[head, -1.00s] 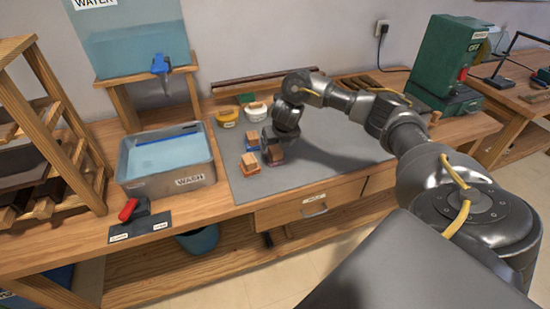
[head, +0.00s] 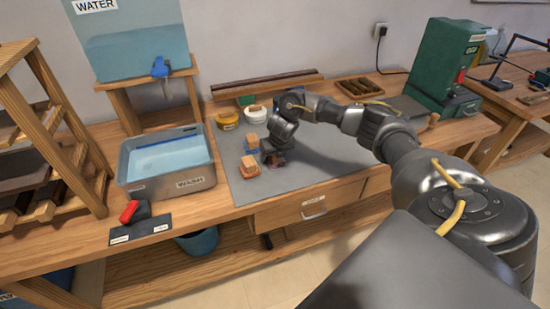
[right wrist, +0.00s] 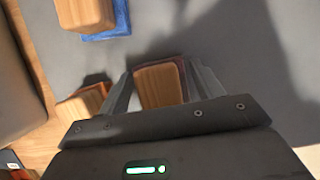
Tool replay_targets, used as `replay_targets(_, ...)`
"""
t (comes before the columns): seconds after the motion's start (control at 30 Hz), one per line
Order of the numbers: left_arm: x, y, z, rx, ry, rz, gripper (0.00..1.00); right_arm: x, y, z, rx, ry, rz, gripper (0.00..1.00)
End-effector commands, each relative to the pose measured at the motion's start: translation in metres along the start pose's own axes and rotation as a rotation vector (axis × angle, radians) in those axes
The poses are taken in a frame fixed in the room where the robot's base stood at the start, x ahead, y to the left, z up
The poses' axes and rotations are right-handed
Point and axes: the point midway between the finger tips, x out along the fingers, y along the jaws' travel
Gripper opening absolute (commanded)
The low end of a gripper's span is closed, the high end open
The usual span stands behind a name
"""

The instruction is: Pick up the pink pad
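The pink pad shows in the right wrist view (right wrist: 183,75) as a dark reddish rim under a wooden block handle (right wrist: 158,86). In the head view it is mostly hidden under my right gripper (head: 275,157). The gripper points down over it, and its fingers stand on both sides of the block. They look spread, with narrow gaps; contact is hard to judge. A blue pad with a wooden block (head: 251,141) and an orange pad with a wooden block (head: 249,165) stand close by on the left. My left gripper is not in view.
The pads stand on a grey mat (head: 330,170). A wash basin of water (head: 168,160) is at left, with a red-handled tool (head: 129,211) in front. Yellow (head: 228,121) and white (head: 255,112) tubs stand behind. The mat's right side is free.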

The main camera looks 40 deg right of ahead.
Motion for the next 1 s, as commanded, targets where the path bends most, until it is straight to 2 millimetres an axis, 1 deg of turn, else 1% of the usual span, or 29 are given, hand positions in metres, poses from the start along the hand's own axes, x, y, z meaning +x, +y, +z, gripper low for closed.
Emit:
replay_targets(0.03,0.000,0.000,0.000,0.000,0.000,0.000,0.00,0.000,0.000,0.000,0.000,0.000,0.000,0.60)
replay_targets(0.23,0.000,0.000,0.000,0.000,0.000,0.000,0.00,0.000,0.000,0.000,0.000,0.000,0.000,0.33)
replay_targets(0.5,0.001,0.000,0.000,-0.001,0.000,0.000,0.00,-0.001,0.000,0.001,0.000,-0.001,0.000,0.33)
replay_targets(0.67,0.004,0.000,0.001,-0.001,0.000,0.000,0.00,-0.009,0.001,0.005,0.000,-0.003,0.002,0.33)
replay_targets(0.77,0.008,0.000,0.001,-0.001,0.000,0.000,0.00,-0.020,0.001,0.010,-0.001,-0.004,0.002,0.33)
replay_targets(0.83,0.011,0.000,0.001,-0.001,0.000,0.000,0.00,-0.031,0.001,0.013,-0.002,-0.006,0.003,0.33)
replay_targets(0.93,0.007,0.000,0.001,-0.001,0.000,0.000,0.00,-0.054,0.005,0.006,-0.005,-0.005,0.002,0.33)
replay_targets(1.0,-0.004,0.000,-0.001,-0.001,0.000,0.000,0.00,-0.077,0.008,0.004,-0.008,-0.007,0.001,0.33)
